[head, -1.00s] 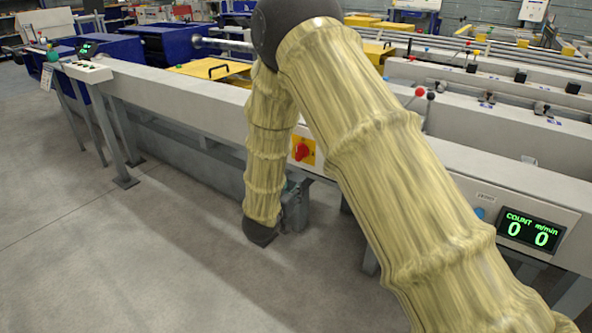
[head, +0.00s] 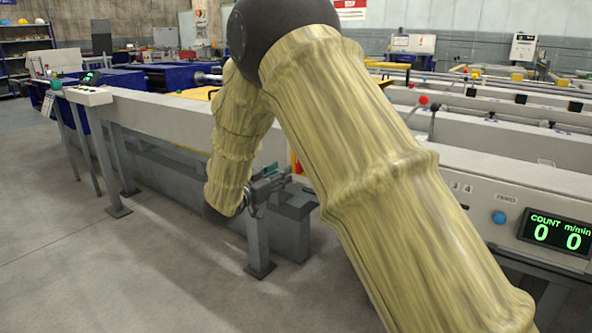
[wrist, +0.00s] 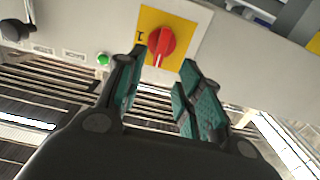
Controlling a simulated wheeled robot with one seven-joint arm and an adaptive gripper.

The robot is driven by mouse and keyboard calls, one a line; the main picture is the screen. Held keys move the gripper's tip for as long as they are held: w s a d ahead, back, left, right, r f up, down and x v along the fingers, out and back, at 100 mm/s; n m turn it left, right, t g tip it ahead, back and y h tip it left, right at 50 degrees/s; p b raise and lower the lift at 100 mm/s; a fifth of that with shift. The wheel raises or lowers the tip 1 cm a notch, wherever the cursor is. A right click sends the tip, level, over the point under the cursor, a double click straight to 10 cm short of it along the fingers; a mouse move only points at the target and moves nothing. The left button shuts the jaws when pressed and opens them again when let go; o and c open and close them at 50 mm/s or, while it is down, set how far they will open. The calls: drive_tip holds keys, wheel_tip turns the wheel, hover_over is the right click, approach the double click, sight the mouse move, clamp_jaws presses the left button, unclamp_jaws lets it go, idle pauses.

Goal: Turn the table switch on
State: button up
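The table switch is a red rotary knob (wrist: 162,46) on a yellow plate (wrist: 184,24) with a "1" mark, at the top middle of the wrist view. In the head view my arm hides nearly all of it. My gripper (wrist: 163,63) is open, with its teal-padded fingers on either side of the knob in the picture and nothing between them. It also shows in the head view (head: 277,177), low beside the table's front side. I cannot tell whether the fingers touch the knob.
A green button (wrist: 103,59) and a black knob (wrist: 17,29) sit left of the switch in the wrist view. A count display (head: 556,234) reading 0 and 0 and a blue button (head: 499,217) are at the right. The floor in front is clear.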

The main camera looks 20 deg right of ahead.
drive_tip(key=b+x, duration=0.3)
drive_tip(key=x, duration=0.6)
drive_tip(key=shift+w+d, duration=0.1)
drive_tip(key=shift+d, duration=0.05)
drive_tip(key=shift+f, duration=0.1)
clamp_jaws()
